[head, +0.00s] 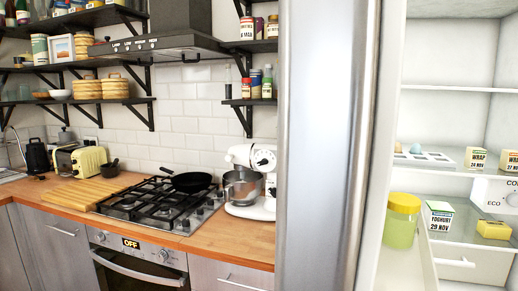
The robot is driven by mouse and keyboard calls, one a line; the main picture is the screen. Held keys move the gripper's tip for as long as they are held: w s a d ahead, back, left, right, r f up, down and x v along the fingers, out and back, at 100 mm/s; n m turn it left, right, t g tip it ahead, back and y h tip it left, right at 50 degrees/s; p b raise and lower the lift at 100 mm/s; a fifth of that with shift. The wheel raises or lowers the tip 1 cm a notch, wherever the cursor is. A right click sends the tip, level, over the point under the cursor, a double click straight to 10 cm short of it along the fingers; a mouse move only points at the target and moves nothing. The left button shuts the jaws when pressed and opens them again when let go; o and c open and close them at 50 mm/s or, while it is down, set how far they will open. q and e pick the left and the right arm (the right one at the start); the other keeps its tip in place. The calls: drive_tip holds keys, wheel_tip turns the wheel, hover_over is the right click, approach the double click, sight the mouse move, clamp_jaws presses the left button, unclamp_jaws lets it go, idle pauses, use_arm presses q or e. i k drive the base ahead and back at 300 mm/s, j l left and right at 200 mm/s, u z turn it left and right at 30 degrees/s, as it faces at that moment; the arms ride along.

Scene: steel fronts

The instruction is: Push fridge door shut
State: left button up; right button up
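The fridge door (316,150) stands open. It shows nearly edge-on as a tall steel panel down the middle of the head view, with its white inner side (387,140) facing right. The fridge interior (440,70) is exposed at the right, with white walls and shelves. A jar with a yellow lid (401,220) stands by the door's inner side, apparently in a door shelf (420,255). Neither of my grippers shows in the head view.
Inside the fridge are wrap boxes (475,158), a yoghurt carton (439,215) and a yellow box (493,229). Left of the door runs a wooden counter (235,238) with a hob (150,205), a pan (192,181) and a stand mixer (250,182).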

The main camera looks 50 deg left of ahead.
sight(341, 63)
drive_tip(key=k+j, duration=0.1)
drive_tip(key=j, duration=0.25)
drive_tip(key=k+j, duration=0.1)
drive_tip(key=j, duration=0.25)
drive_tip(key=k+j, duration=0.1)
drive_tip(key=j, duration=0.2)
drive_tip(key=k+j, duration=0.1)
drive_tip(key=j, duration=0.25)
